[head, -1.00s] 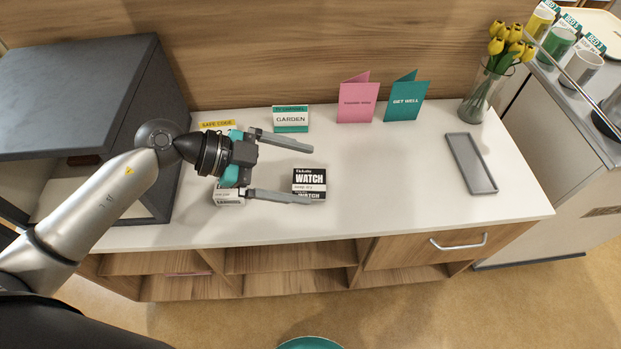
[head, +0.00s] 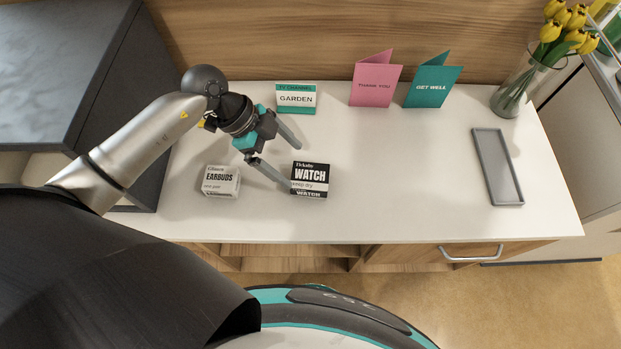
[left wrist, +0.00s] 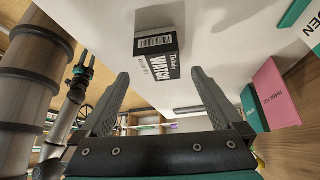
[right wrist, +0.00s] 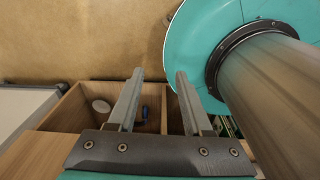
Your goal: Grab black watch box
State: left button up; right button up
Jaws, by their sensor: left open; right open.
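The black watch box (head: 310,177), with a white label band, stands on the white cabinet top. My left gripper (head: 291,163) is open and empty, its fingertips just left of the box and pointing toward it. In the left wrist view the watch box (left wrist: 158,58) shows beyond and between the two open fingers (left wrist: 160,82); I see no contact. My right gripper (right wrist: 154,75) is open and empty in the right wrist view, above the floor and a wooden compartment.
A white earbuds box (head: 220,181) stands left of the watch box. A garden sign (head: 296,98), pink card (head: 376,82), teal card (head: 432,82) and tulip vase (head: 520,88) line the back. A grey tray (head: 497,166) lies right. A dark cabinet (head: 60,70) stands left.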

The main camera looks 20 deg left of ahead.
aim_at(304, 175)
pick_arm(q)
jog(key=shift+d+f, duration=0.35)
jog(key=shift+f, duration=0.25)
jog(key=shift+d+f, duration=0.3)
jog(key=shift+f, duration=0.05)
jog(key=b+x, duration=0.2)
jog(key=x, duration=0.2)
jog(key=shift+d+f, duration=0.2)
jog(key=shift+f, duration=0.15)
pick_arm(e)
jog(key=shift+w+a+f, duration=0.15)
jog(key=shift+w+f, duration=0.7)
jog(key=shift+f, duration=0.15)
pick_arm(q)
jog(key=shift+c, duration=0.4)
jog(key=c, duration=1.2)
pick_arm(e)
jog(key=shift+s, duration=0.15)
